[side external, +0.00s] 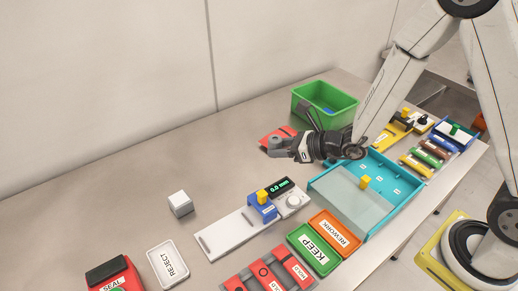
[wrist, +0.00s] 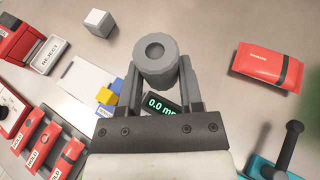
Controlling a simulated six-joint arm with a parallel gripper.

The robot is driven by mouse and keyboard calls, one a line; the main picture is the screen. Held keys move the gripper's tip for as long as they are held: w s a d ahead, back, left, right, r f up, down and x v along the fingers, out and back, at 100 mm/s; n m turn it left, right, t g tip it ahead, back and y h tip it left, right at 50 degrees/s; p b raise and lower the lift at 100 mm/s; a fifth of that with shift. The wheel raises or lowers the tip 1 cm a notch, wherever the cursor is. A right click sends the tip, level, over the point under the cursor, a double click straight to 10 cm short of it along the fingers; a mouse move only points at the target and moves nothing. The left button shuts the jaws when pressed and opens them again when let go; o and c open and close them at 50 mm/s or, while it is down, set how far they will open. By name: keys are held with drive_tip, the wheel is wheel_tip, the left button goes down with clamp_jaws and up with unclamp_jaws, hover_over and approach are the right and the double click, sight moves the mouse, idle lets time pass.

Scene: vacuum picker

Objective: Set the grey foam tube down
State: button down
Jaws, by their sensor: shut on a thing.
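My gripper (side external: 297,149) is shut on the grey foam tube (wrist: 155,62), a short thick cylinder with a hole through its middle. In the wrist view the tube sits between the two fingers (wrist: 158,80), with its open end facing the camera. In the side view the tube (side external: 282,146) shows as a grey shape at the gripper's end, above the table between the gauge and the green bin. Its height above the table is hard to tell.
A gauge (side external: 288,200) reading 0.0 mm, a red pouch (wrist: 268,66), a green bin (side external: 308,108) and a blue tray (side external: 318,188) surround the gripper. A white cube (side external: 180,204), REJECT (side external: 168,264), KEEP (side external: 314,250) and REWORK (side external: 335,232) trays stand nearer. Table is bare behind the gauge.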

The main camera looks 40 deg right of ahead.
drive_tip(key=s+a+n+g+y, duration=0.6)
drive_tip(key=s+a+n+g, duration=0.9)
drive_tip(key=s+a, duration=0.65)
hover_over(200, 289)
drive_tip(key=s+d, duration=0.1)
wheel_tip(200, 289, down, 8)
drive_tip(key=shift+s+r, duration=0.1)
drive_tip(key=shift+s, duration=0.05)
drive_tip(key=shift+w+a+f, duration=0.35)
drive_tip(key=shift+w+f, duration=0.1)
drive_tip(key=shift+f, duration=0.2)
drive_tip(key=shift+w+a+f, duration=0.2)
drive_tip(key=shift+f, duration=1.65)
